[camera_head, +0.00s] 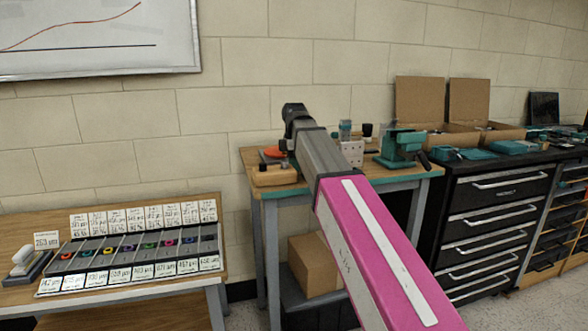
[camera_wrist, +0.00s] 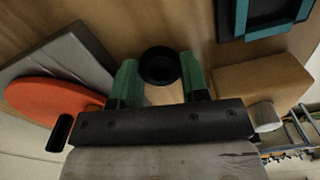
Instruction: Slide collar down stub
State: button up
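In the wrist view a round black collar (camera_wrist: 160,65) is seen end-on, with a dark centre. My gripper (camera_wrist: 160,72) has one green fingertip on each side of it. Both fingertips appear to touch its sides, so the gripper looks closed on it. I cannot make out the stub apart from the dark centre of the collar. I cannot tell how far along the stub the collar sits. In the head view my arm reaches to the wooden workbench (camera_head: 424,172) and hides the fingertips and the collar.
An orange disc (camera_wrist: 50,97) on a grey plate (camera_wrist: 80,58) lies left of my gripper; a wooden block (camera_wrist: 262,88) is close on the right. A dark teal-edged tray (camera_wrist: 262,14) is beyond. A teal vise (camera_head: 402,147) stands right on the bench.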

jog(key=shift+c, duration=1)
jog(key=shift+r, duration=0.15)
